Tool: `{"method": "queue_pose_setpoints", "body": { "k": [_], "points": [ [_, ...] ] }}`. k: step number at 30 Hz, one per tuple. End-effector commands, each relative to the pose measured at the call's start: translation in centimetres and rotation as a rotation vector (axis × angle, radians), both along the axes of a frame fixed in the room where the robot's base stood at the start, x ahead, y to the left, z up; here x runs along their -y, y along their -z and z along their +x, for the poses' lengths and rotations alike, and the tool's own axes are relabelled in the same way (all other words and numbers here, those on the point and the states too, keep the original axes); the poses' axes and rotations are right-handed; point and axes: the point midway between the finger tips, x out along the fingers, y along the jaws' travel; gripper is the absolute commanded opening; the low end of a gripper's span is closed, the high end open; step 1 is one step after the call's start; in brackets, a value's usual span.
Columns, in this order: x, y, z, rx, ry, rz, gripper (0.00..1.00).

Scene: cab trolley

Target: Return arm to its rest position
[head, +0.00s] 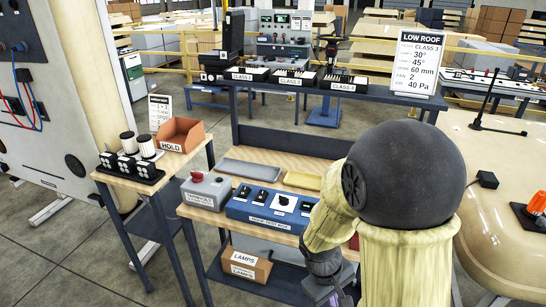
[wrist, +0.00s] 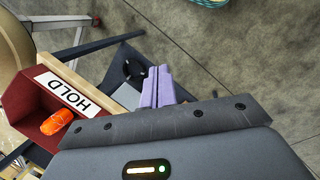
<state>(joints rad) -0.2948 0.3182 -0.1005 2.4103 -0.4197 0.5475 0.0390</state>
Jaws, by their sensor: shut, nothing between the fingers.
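My gripper (wrist: 160,72) shows in the wrist view with its two pale purple fingers together and nothing between them. It hangs over the floor beside the red-brown HOLD bin (wrist: 22,107) and does not touch it. An orange piece (wrist: 57,122) lies in that bin. In the head view my arm comes down in front of the bench at the lower right, and my fingers cannot be made out clearly there. The HOLD bin (head: 184,132) stands on the small side table at the left, its inside mostly hidden.
The bench (head: 268,138) holds a grey box with a red button (head: 206,190), a blue switch panel (head: 268,207), a grey tray (head: 252,172) and a yellow tray (head: 302,181). A LAMPS box (head: 246,265) sits below. Several lamps (head: 130,150) stand on the side table (head: 178,160).

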Motion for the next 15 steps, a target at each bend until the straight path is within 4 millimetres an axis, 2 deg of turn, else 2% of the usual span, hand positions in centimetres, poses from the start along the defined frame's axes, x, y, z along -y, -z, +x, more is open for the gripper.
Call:
{"method": "queue_pose_setpoints", "body": {
  "k": [1, 7, 11, 15],
  "points": [
    [0.3, -1.9, -0.3, 0.049, 0.08, 0.054, 0.0],
    [0.9, -6.7, -1.2, 0.235, 0.365, 0.231, 0.0],
    [1.3, -8.4, -1.4, 0.317, 0.474, 0.288, 0.0],
    [1.3, -8.7, -1.4, 0.338, 0.505, 0.304, 0.0]
  ]
}}
